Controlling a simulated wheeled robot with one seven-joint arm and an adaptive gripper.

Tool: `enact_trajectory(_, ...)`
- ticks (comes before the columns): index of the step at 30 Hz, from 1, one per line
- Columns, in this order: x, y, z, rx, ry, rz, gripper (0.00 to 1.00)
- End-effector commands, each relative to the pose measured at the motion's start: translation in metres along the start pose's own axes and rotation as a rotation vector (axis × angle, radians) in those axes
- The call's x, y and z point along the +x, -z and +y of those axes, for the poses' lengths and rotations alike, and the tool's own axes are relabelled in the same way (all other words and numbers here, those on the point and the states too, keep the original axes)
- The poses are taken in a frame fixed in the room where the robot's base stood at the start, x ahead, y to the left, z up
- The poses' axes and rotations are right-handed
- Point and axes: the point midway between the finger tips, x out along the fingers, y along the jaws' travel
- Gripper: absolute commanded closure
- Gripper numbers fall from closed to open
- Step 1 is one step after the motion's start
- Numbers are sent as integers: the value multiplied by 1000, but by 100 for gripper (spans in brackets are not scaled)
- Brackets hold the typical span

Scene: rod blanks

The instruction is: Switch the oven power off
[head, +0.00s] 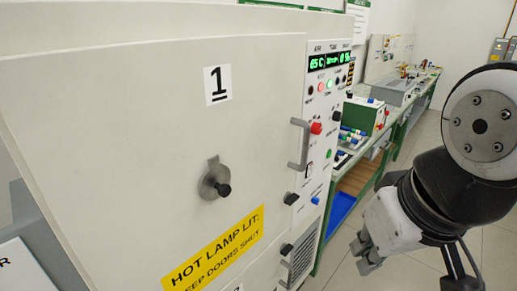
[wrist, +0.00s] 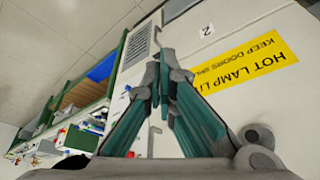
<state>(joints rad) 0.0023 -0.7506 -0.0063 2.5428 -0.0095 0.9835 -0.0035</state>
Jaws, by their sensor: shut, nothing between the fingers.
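The oven (head: 110,110) is a large pale cabinet filling the left of the head view. Its door bears a "1" label, a round latch with a black knob (head: 222,189) and a yellow "HOT LAMP LIT" sign (head: 215,255). The control panel (head: 325,105) on its right has green lit displays, small coloured buttons, a red knob (head: 316,128) and black knobs lower down. The lettering is too small to tell which is the power control. My gripper (head: 368,256) is shut and empty, right of the panel and lower, apart from it. In the wrist view its teal fingers (wrist: 162,62) meet.
A grey bar handle (head: 299,145) sticks out beside the panel. Behind, a green-edged bench (head: 365,165) carries boxes and small parts, with a blue bin (head: 340,208) beneath. The floor right of the bench is clear. The wrist view shows a vent grille (wrist: 138,46) and a "2" label (wrist: 206,30).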

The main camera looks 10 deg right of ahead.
Motion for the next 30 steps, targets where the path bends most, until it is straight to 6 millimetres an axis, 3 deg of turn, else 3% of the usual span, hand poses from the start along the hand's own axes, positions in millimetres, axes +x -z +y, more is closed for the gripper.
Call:
enact_trajectory(5, 10, 2, -3, 55, 21, -42, 100)
enact_trajectory(14, 58, 22, -23, 413, 178, -283, 100)
enact_trajectory(23, 108, 67, -36, 841, 402, -519, 100)
enact_trajectory(30, 149, 118, -24, 1182, 621, -672, 100)
